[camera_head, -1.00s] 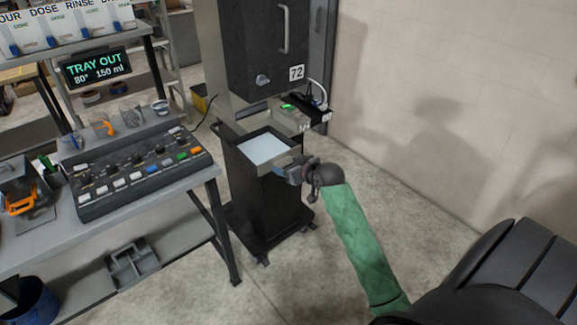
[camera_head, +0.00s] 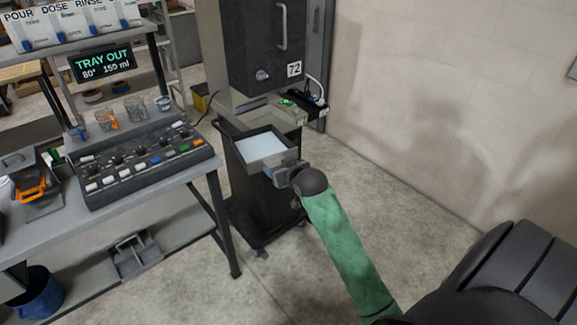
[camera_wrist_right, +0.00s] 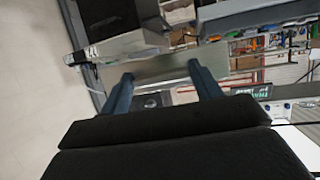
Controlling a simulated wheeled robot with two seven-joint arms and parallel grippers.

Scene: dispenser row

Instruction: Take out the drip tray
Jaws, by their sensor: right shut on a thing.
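The drip tray (camera_head: 279,158) is a grey, shallow, square-rimmed tray with a pale, bluish inside. It sits in front of the dispenser's lower body, over the black wheeled cabinet (camera_head: 262,200), and its whole rim shows. I cannot tell whether it still touches the cabinet. My right gripper (camera_head: 285,170) is shut on the tray's near right edge, with the green-sleeved arm reaching in from the lower right. In the right wrist view a flat metal face of the tray (camera_wrist_right: 160,72) lies between the two fingers (camera_wrist_right: 162,88). My left gripper is not in view.
The dispenser (camera_head: 255,50) marked 72 rises behind the tray. A bench with a button console (camera_head: 150,160) and a screen reading TRAY OUT (camera_head: 102,64) stands at the left. The floor (camera_head: 420,190) at the right is clear up to the wall.

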